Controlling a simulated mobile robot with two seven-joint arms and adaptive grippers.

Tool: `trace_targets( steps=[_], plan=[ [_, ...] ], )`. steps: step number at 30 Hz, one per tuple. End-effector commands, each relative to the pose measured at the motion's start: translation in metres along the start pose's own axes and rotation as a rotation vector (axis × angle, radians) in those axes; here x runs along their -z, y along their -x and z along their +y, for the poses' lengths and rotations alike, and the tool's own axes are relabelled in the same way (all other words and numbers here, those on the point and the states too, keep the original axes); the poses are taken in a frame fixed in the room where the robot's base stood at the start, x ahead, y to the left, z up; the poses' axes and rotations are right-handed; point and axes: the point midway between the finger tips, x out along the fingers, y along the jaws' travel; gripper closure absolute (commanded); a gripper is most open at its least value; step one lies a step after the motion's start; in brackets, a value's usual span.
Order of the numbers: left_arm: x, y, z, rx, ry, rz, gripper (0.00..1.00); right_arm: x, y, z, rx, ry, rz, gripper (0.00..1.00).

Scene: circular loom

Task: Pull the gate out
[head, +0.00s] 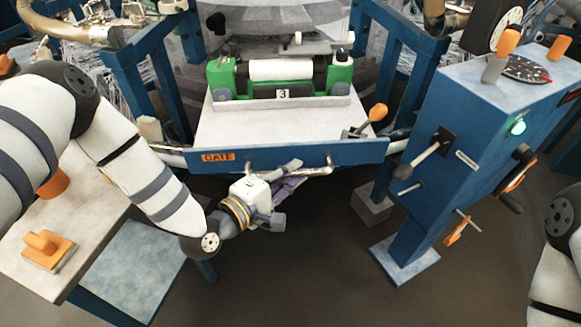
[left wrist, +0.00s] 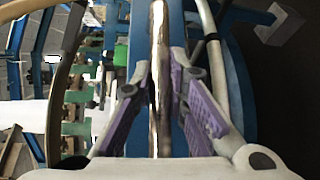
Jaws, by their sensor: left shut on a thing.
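The gate (head: 265,157) is a blue front panel with an orange GATE label at its left end and a pale flat top behind it. A shiny metal bar handle (head: 319,171) runs along its front; it also shows in the left wrist view (left wrist: 158,35), running between the finger pads. My left gripper (head: 297,174) is shut on this handle, near its middle; its purple pads (left wrist: 160,92) lie on both sides of the bar. Part of the handle is hidden behind the fingers. Of my right arm only a part shows at the right edge; its gripper is out of view.
A green shuttle (head: 342,75) with a white roll sits behind the gate's top. An orange-knobbed lever (head: 377,113) stands at the gate's right end. A blue control cabinet (head: 455,160) stands right, a work table (head: 85,235) left. The floor in front is clear.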

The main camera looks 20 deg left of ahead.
Motion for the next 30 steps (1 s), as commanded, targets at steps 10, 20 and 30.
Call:
trace_targets(
  steps=[10,20,30],
  plan=[
    [-0.004,0.002,-0.001,0.004,0.006,-0.008,0.84,0.000,0.000,0.000,0.000,0.000,0.001,0.67],
    [-0.002,0.001,-0.001,0.004,0.004,-0.005,0.65,0.000,0.000,0.000,0.000,0.000,0.000,0.67],
    [-0.001,0.066,-0.002,0.008,0.007,-0.002,0.65,0.000,0.000,0.000,0.000,0.000,0.000,0.67]
  ],
)
